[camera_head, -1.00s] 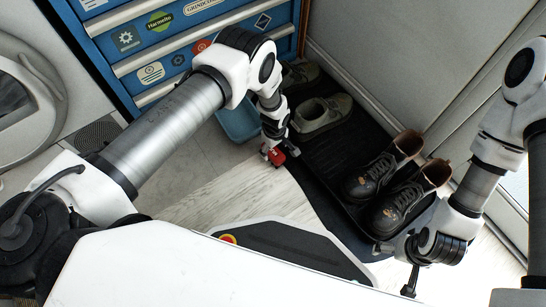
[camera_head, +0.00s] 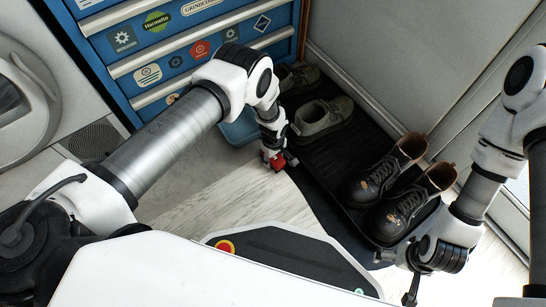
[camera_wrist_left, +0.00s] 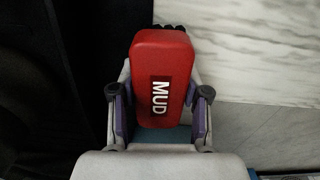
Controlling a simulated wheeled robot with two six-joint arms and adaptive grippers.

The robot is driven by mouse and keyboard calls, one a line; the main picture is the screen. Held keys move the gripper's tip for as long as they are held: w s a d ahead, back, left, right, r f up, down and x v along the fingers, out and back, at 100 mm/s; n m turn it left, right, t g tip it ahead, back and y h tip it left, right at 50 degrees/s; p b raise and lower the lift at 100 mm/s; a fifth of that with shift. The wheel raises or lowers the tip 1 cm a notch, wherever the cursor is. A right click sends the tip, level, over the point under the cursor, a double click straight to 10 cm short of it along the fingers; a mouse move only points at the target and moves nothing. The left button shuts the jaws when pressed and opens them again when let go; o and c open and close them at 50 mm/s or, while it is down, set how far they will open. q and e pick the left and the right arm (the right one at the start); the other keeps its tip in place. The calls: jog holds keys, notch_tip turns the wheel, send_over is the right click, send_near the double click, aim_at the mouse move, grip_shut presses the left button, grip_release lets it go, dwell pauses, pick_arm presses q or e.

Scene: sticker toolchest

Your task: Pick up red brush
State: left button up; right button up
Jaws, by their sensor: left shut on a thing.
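The red brush (camera_head: 278,161) shows as a small red patch at the end of my left arm in the head view. In the left wrist view the brush (camera_wrist_left: 161,62) is a red block with a white "MUD" label and dark bristles at its far end. My left gripper (camera_wrist_left: 160,100) has one finger on each side of it and is shut on it. In the head view the left gripper (camera_head: 277,158) partly hides the brush. My right gripper (camera_head: 411,287) hangs at the lower right, far from the brush; its fingers are too unclear to judge.
A blue tool chest (camera_head: 140,52) with stickered drawers stands at the back left. A black shoe mat (camera_head: 340,160) lies right of the left gripper, with brown boots (camera_head: 381,173) and grey shoes (camera_head: 322,117). Pale floor (camera_head: 225,200) lies in front.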

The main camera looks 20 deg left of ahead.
pick_arm(q)
notch_tip(320, 180, up, 4)
jog(key=p, duration=0.2)
jog(key=shift+f+p, duration=0.1)
jog(key=shift+p, duration=0.25)
jog(key=s+d, duration=0.2)
jog(key=d, duration=0.1)
jog(key=s+d, duration=0.2)
jog(key=d, duration=0.1)
jog(key=s+d+p, duration=0.1)
jog(key=s+d, duration=0.1)
jog(key=d, duration=0.1)
jog(key=shift+s+r, duration=0.15)
jog(key=shift+r, duration=0.2)
jog(key=p, duration=0.2)
jog(key=d+r+p, duration=0.1)
jog(key=shift+s+r+p, duration=0.25)
jog(key=shift+s+p, duration=0.1)
jog(key=shift+p, duration=0.05)
jog(key=s+d+p, duration=0.1)
jog(key=p, duration=0.1)
jog(key=d+p, duration=0.1)
jog(key=p, duration=0.2)
jog(key=shift+s+d+f, duration=0.1)
jog(key=shift+s+d, duration=0.1)
jog(key=shift+s, duration=0.15)
jog(key=shift+s+d+f+p, duration=0.25)
jog(key=shift+d+p, duration=0.1)
jog(key=shift+p, duration=0.1)
jog(key=shift+f, duration=0.2)
